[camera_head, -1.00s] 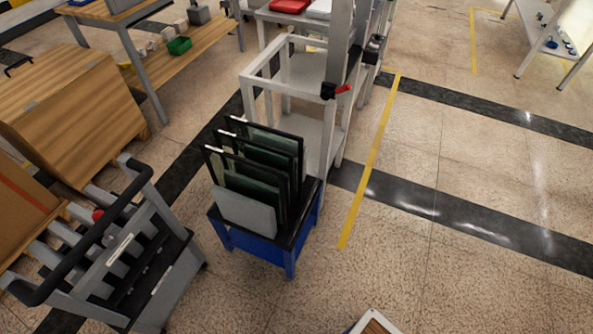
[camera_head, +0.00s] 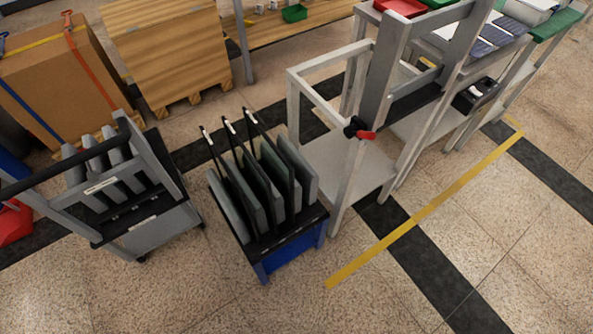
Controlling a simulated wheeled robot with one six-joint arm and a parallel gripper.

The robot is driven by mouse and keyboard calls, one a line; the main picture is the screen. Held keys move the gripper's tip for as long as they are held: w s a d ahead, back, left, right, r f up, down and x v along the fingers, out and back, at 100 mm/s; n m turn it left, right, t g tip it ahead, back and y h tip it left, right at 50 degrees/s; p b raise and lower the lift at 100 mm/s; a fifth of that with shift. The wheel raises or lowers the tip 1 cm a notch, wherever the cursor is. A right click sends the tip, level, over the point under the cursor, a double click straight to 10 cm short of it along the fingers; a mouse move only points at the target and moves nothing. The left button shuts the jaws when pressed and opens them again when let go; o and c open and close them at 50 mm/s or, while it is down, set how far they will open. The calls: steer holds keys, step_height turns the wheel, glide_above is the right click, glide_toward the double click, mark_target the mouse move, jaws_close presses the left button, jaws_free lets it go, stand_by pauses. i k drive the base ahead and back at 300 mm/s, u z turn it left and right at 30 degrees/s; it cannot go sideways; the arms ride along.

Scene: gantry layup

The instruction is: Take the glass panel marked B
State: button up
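Several thin dark-framed panels (camera_head: 234,172) stand upright on edge in a blue stand (camera_head: 291,255), with grey pads (camera_head: 229,208) among them. The stand has a dark top and is left of the picture's middle. Small pale tags show at the panels' upper corners, but no letter is legible, so I cannot tell which panel is B. The panels overlap and hide much of each other's faces. My gripper is not in view.
A grey slotted cart (camera_head: 150,220) stands left of the stand. A pale metal frame (camera_head: 345,180) with a red-handled clamp (camera_head: 362,130) stands close on its right. Floor is clear in front and beyond the yellow line (camera_head: 425,210).

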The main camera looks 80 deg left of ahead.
mark_target(261, 184)
steer(key=i, duration=0.35)
steer(key=u, duration=2.55)
steer(key=i, duration=0.5)
steer(key=u, duration=0.05)
